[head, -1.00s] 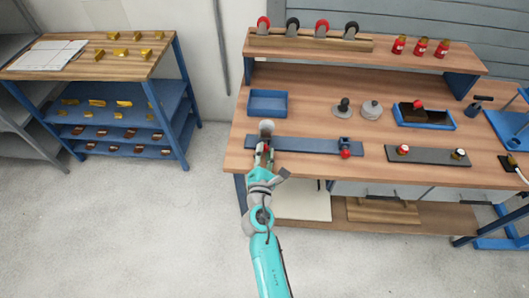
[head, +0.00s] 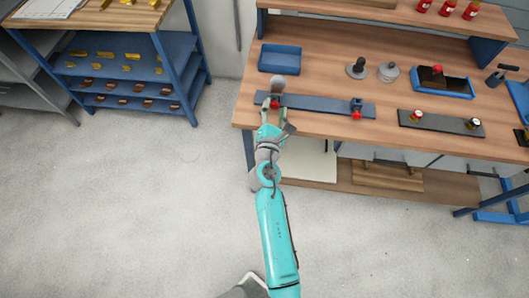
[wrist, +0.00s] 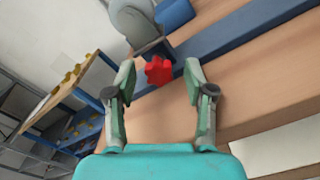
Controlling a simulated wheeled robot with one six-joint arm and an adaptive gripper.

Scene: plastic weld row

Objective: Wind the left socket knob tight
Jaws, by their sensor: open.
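The left socket knob (head: 275,104) is red and sits at the left end of a long blue bar (head: 318,105) on the workbench. A grey rounded piece (head: 278,84) stands just behind it. My gripper (head: 273,114) is open at the front of this knob. In the wrist view, the red lobed knob (wrist: 158,71) shows between the two fingertips of my gripper (wrist: 159,80), with gaps on both sides. The grey piece (wrist: 137,24) rises behind it. A second red knob (head: 356,115) is on a dark fitting at the bar's right end.
A blue tray (head: 280,59) lies behind the bar. A dark plate (head: 440,123) with two knobs is to the right. A blue rack (head: 165,65) stands left, across a floor gap. Bare wood (head: 318,70) lies behind the bar.

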